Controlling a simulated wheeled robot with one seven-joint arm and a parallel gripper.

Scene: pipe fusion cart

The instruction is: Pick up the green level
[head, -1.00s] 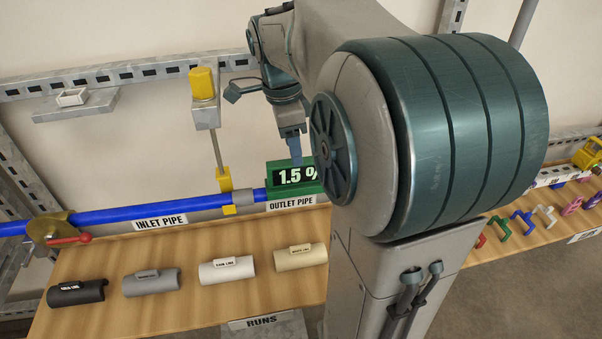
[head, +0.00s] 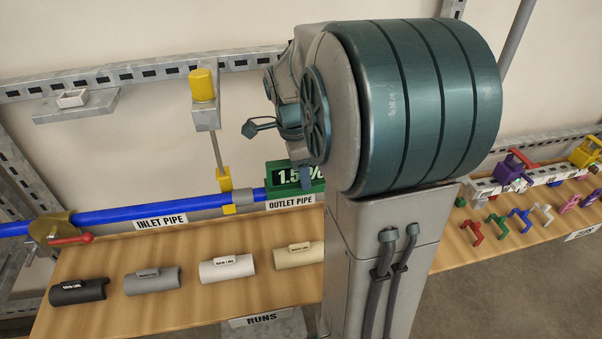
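The green level (head: 278,194) is a green box with a black display that reads about 1.5 %. It sits on the blue pipe, above the label OUTLET PIPE. Its right part is hidden behind my arm. My gripper (head: 301,179) points down with its blue-grey fingers in front of the level's display, covering part of the digits. Its fingers overlap in this view, so I cannot tell whether they are apart or whether they touch the level.
The blue pipe (head: 120,216) runs along the bench (head: 200,311) past a yellow-capped post (head: 203,86) and a red-handled valve (head: 52,229). Several half-pipe pieces, such as the cream one (head: 299,255), lie in front. Coloured clamps and handles (head: 519,221) are at right.

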